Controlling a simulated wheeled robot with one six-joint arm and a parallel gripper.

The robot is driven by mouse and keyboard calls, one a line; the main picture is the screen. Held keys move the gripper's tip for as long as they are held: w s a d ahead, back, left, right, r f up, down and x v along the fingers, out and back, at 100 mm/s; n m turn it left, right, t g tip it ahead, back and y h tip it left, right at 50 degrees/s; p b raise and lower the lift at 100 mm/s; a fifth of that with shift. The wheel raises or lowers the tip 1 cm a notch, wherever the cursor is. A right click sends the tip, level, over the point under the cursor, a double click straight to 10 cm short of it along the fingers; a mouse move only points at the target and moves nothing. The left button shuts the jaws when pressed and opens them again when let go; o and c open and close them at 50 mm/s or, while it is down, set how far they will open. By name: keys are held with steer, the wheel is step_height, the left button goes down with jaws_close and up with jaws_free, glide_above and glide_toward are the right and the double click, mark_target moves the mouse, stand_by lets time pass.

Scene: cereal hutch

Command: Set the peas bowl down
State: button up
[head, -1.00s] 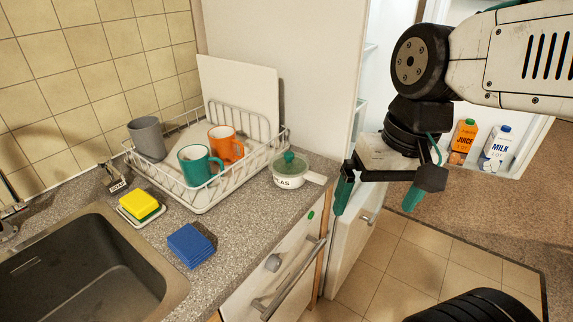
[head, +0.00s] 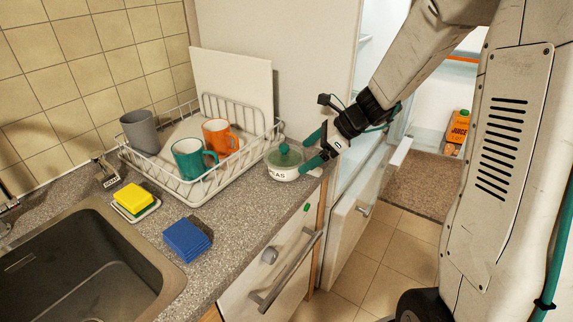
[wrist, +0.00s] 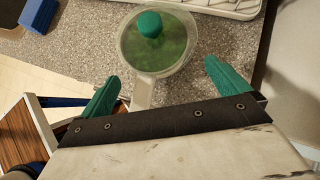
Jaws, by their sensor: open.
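The peas bowl (head: 284,170) is white, marked "PEAS", with a see-through lid and a green knob. It stands upright on the speckled counter, to the right of the dish rack. In the wrist view the bowl (wrist: 157,45) shows from above, green under its lid, with its pale handle pointing toward my gripper. My gripper (head: 318,150) is open at the bowl's right side. In the wrist view my green fingertips (wrist: 163,80) are spread wide, one on each side of the handle and apart from it.
A white dish rack (head: 200,190) holds a grey cup, a teal mug and an orange mug. A blue sponge stack (head: 186,240), a yellow sponge (head: 133,198) and the sink (head: 70,265) lie left. The open fridge (head: 425,95) with a juice carton (head: 457,128) is behind my arm.

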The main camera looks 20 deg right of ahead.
steer(key=x, duration=0.6)
steer(key=shift+r, duration=0.1)
steer(key=c, duration=1.2)
